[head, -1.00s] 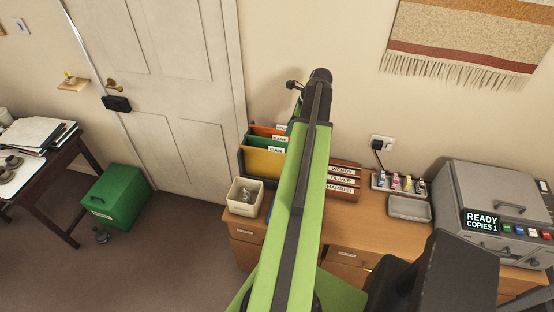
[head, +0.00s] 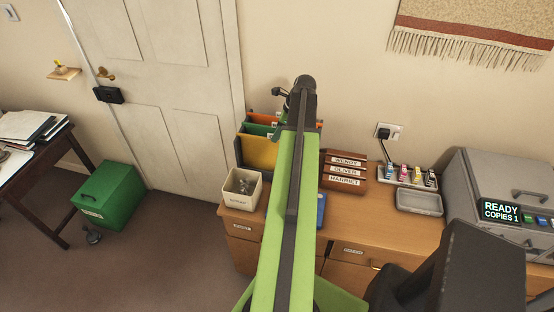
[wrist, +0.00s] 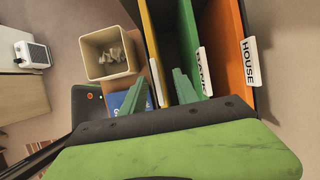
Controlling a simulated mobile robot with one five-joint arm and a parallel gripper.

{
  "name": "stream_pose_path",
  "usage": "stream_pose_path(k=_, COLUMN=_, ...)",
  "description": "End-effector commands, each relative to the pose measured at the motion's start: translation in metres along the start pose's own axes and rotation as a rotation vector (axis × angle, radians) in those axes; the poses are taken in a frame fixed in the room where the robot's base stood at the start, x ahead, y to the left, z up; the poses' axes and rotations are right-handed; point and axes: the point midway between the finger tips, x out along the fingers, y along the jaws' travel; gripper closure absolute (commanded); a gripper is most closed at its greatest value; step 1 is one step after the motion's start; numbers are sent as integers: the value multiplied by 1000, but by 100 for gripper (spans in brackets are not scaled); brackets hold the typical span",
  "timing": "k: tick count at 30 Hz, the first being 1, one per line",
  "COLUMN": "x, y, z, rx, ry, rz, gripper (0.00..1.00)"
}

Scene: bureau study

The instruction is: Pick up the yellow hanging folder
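The yellow hanging folder (head: 261,152) stands upright at the front of a dark file holder on the wooden cabinet, with green (head: 262,136) and orange (head: 303,122) folders behind it. In the wrist view, the yellow folder (wrist: 149,38) is at the upper middle, beside the green (wrist: 177,50) and orange (wrist: 222,50) folders. My gripper (wrist: 158,90) is open, its two green fingers apart. A white tab (wrist: 155,82) by the yellow folder shows between the fingers. I cannot tell whether either finger touches the folder. In the head view my arm hides most of the gripper.
A cream bin (head: 241,188) with crumpled contents stands left of the folders. A wooden rack with name labels (head: 344,171), a grey tray (head: 419,203) and a copier (head: 500,180) are to the right. A blue item (head: 320,209) lies by my arm.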

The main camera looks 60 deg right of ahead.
Motion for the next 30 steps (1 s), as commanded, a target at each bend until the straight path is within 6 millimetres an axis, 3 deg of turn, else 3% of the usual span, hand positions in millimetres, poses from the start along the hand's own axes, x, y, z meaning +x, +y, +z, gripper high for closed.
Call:
stream_pose_path(k=6, x=42, y=3, z=-1, rx=-1, ry=0, rz=1, gripper=64)
stream_pose_path(k=9, x=52, y=3, z=1, rx=-1, ry=0, rz=1, gripper=64)
stream_pose_path(k=15, x=48, y=3, z=3, rx=-1, ry=0, rz=1, gripper=64)
stream_pose_path(k=24, x=48, y=3, z=3, rx=-1, ry=0, rz=1, gripper=100)
stream_pose_path(k=30, x=48, y=3, z=3, rx=-1, ry=0, rz=1, gripper=100)
